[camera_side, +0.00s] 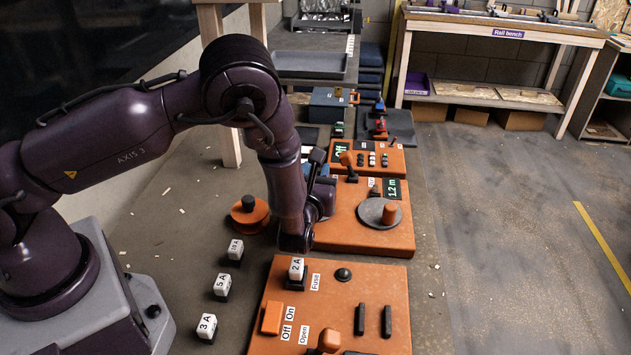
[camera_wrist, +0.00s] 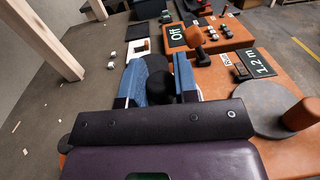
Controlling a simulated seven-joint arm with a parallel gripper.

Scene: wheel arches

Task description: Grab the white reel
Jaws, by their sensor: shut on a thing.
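My gripper (camera_wrist: 157,72) is low over the left part of the orange panel with the 1.2 m display. In the wrist view its blue fingers stand on both sides of a dark round thing (camera_wrist: 155,64) with a black knob-like top, and are shut on it. I make out no clearly white reel in either view. In the side view my gripper (camera_side: 322,192) is partly behind my wrist, and the held thing is hard to make out. An orange reel with a black hub (camera_side: 249,212) lies on the table left of my wrist.
The orange panel (camera_side: 345,238) carries a grey turntable (camera_side: 373,216) with an orange knob, right of my gripper. An upright orange-topped lever (camera_wrist: 194,40) stands close beyond the fingers. Several white fuse blocks and a fuse panel (camera_side: 282,338) are nearer. A wooden post (camera_wrist: 45,38) stands at left.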

